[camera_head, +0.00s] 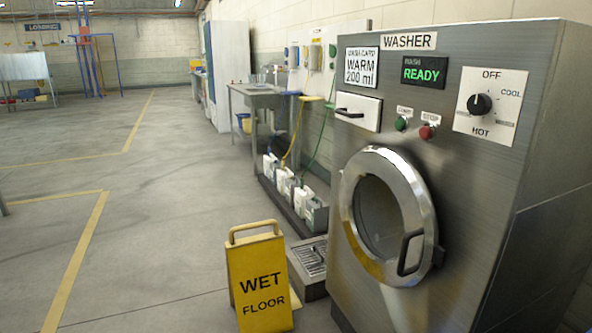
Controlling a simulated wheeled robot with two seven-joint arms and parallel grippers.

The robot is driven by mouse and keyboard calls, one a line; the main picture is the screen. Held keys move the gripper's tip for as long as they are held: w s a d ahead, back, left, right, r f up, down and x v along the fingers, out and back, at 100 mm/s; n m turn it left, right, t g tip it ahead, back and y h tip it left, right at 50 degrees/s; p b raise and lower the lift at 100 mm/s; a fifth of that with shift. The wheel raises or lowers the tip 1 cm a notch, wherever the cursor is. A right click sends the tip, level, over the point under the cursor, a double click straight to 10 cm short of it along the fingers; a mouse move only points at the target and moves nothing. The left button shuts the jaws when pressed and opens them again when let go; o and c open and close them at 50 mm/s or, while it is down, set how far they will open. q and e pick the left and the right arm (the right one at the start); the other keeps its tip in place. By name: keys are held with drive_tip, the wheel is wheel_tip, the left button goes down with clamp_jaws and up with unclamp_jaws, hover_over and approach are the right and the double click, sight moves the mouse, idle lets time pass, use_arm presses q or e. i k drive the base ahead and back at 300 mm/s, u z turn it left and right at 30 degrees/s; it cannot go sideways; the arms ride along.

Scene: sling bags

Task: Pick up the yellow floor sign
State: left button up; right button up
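The yellow floor sign (261,281) stands upright on the grey floor at the bottom centre of the head view. It has a handle loop at its top and black letters reading WET FLOOR. Its lower edge is close to the bottom of the picture. The sign stands to the left of the washer and in front of a low metal drain grate. Neither of my grippers shows in this view.
A steel washer (440,170) with a round door fills the right side. A metal drain grate (312,257) lies beside it. White jugs (285,182) stand below a sink (262,97) along the wall. Open floor (150,220) with yellow lines lies to the left.

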sight(259, 290)
drive_tip(key=u, duration=0.05)
drive_tip(key=k, duration=0.6)
drive_tip(key=u, duration=1.1)
drive_tip(key=k, duration=1.15)
drive_tip(key=u, duration=0.55)
drive_tip(key=i, duration=2.45)
drive_tip(key=z, duration=1)
drive_tip(key=i, duration=2.15)
drive_tip(key=z, duration=1.2)
